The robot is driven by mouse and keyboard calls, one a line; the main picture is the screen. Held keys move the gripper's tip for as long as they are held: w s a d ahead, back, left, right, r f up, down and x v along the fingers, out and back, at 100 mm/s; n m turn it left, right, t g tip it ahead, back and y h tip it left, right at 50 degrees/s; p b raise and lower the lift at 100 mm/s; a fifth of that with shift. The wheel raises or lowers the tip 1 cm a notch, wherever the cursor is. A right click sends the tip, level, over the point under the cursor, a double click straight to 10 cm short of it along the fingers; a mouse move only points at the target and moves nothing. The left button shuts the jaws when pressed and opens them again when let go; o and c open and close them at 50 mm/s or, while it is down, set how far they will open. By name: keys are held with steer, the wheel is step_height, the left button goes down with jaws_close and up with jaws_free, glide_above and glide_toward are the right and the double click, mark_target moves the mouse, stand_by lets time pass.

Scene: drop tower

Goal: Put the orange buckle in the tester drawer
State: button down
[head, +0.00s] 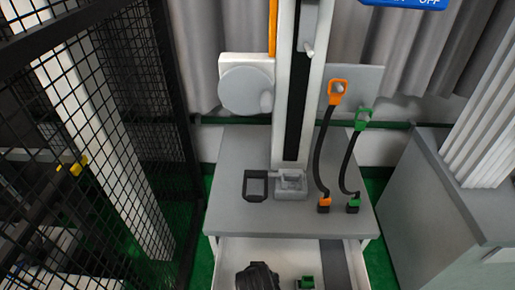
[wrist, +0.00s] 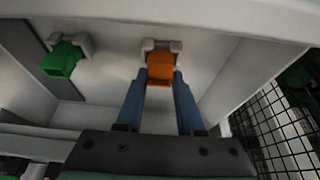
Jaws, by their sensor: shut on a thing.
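The orange buckle (wrist: 161,68) is between the two blue fingers of my gripper (wrist: 160,82) in the wrist view. It is inside the open tester drawer (head: 225,262), right at a small grey holder (wrist: 160,44); I cannot tell whether it is fully seated. My gripper is shut on the buckle. In the head view my dark gripper (head: 258,277) is low inside the left part of the drawer and hides the buckle. A green buckle (wrist: 62,60) sits at a similar grey holder in the same drawer, and also shows in the head view (head: 306,283).
The drawer is under the grey tester table (head: 240,170). A drop tower (head: 296,90) stands on it. Black straps with orange (head: 337,91) and green (head: 362,118) ends hang to its right. A black mesh fence (head: 90,110) is on the left, a grey cabinet (head: 425,200) on the right.

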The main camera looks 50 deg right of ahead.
steer(key=shift+f, duration=0.1)
steer(key=c, duration=0.5)
jaws_free()
steer(key=shift+r, duration=0.25)
steer(key=p+v, duration=0.3)
steer(key=v, duration=0.8)
steer(key=shift+s+a+r, duration=0.1)
steer(key=shift+a+r, duration=0.05)
steer(key=shift+r, duration=0.2)
